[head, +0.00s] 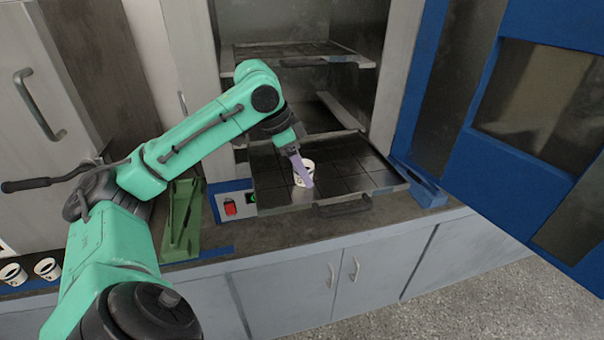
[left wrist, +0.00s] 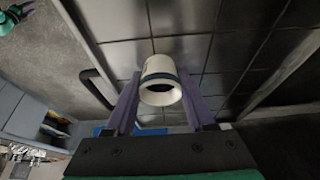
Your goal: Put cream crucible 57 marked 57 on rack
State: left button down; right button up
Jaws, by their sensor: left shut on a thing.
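A cream crucible (head: 298,172) with a dark band is at the pulled-out lower rack (head: 345,190) of the open cabinet. My left gripper (head: 303,170) is shut on this crucible. The left wrist view also shows the crucible (left wrist: 160,80) between the two purple fingers (left wrist: 160,100), with the rack's gridded surface behind it. I cannot tell whether the crucible touches the rack. Its marking is not readable. My right gripper is not in view.
A higher rack (head: 300,50) is inside the cabinet. The blue door (head: 470,120) stands open at right. A green stand (head: 183,220) is on the counter, left of the cabinet. Two more cream crucibles (head: 47,267) are at far left. Much of the lower rack is clear.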

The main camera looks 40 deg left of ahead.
pick_arm(q)
jog(key=shift+w, duration=0.1)
jog(key=shift+f, duration=0.15)
jog(key=shift+c, duration=1.3)
grip_release()
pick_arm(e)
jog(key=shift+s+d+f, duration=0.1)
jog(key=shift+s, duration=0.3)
pick_arm(q)
jog(key=shift+r, duration=0.3)
jog(key=shift+a+r, duration=0.1)
jog(key=shift+r, duration=0.25)
jog(key=p+v, duration=0.2)
jog(key=v, duration=0.9)
jog(key=shift+p, duration=0.4)
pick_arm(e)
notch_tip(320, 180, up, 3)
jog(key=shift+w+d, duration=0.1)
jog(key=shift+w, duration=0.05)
